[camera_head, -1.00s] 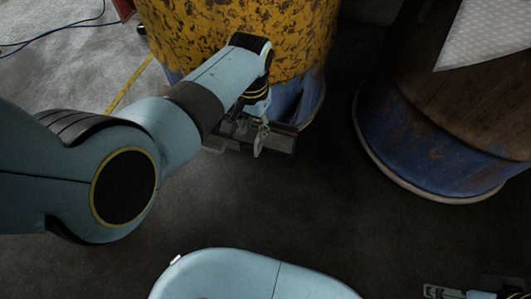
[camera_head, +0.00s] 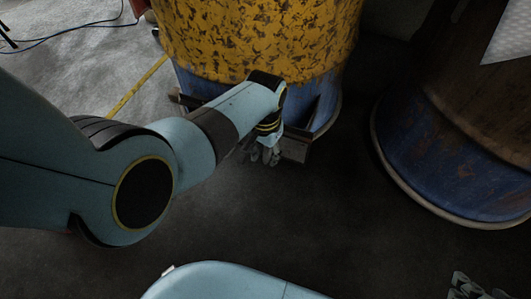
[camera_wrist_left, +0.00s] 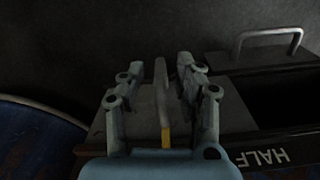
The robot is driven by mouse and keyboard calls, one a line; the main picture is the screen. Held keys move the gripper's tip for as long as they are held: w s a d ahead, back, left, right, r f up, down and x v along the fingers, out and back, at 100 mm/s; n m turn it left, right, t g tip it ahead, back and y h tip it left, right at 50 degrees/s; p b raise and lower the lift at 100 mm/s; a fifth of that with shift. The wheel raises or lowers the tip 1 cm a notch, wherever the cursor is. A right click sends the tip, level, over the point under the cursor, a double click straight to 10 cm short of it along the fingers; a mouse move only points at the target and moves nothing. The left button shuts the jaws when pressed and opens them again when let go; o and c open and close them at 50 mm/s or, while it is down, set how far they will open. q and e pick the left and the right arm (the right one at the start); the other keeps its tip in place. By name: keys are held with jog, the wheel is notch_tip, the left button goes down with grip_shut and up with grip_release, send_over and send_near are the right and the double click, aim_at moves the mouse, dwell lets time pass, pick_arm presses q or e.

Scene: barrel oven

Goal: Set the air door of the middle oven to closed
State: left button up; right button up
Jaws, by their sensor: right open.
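A yellow and blue barrel oven (camera_head: 255,35) stands at the top middle of the head view. At its foot is a dark air door frame (camera_head: 295,149), partly hidden by my left arm. My left gripper (camera_head: 262,155) is low in front of it. In the left wrist view, the fingers of my left gripper (camera_wrist_left: 158,68) are apart, with a thin upright grey handle (camera_wrist_left: 161,85) between them and gaps on both sides. Upside-down "HALF" lettering (camera_wrist_left: 264,158) shows on the dark frame. My right gripper (camera_head: 470,287) is open and empty at the bottom right corner.
A second rusty blue and brown barrel (camera_head: 455,150) stands at the right. A loop handle (camera_wrist_left: 270,36) shows at the top right of the left wrist view. The dark floor (camera_head: 330,215) in front is clear. A blue cable (camera_head: 70,35) lies at the far left.

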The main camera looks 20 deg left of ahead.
pick_arm(q)
jog(key=shift+c, duration=0.2)
grip_shut()
jog(key=a, duration=0.5)
jog(key=a+p, duration=0.1)
jog(key=a, duration=0.5)
jog(key=a+p, duration=0.1)
jog(key=a, duration=0.4)
jog(key=shift+w+a, duration=0.3)
jog(key=shift+w, duration=0.05)
jog(key=shift+a+r, duration=0.1)
jog(key=shift+a, duration=0.35)
pick_arm(e)
jog(key=r+g, duration=0.1)
jog(key=s+r+g, duration=0.1)
jog(key=r, duration=0.1)
jog(key=s+r+g, duration=0.1)
jog(key=shift+s+r, duration=0.15)
jog(key=shift+r, duration=0.2)
pick_arm(q)
jog(key=shift+a, duration=0.1)
